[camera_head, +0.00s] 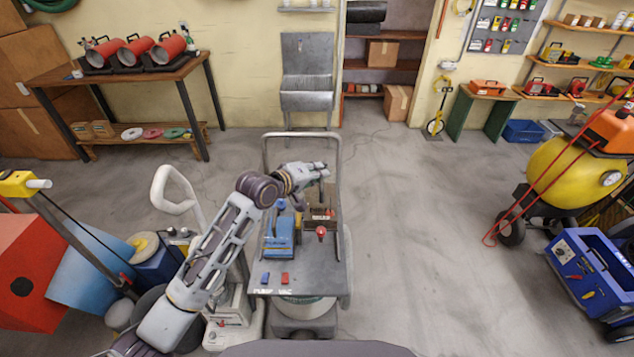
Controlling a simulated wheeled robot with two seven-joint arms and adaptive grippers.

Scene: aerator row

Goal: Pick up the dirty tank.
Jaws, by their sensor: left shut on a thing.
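My left gripper (323,171) reaches in from the left over the far part of a grey cart (318,270). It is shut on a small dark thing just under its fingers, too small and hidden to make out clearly. A brownish item (333,194) stands close by at the far right of the cart top. I cannot tell for sure whether either one is the dirty tank. My right gripper is not in view.
The cart top also bears a blue device (279,237), a red-topped piece (321,232) and small blue and red pieces. A white machine (228,325) stands left of the cart. A yellow drum machine (570,170) stands at right. The floor between is clear.

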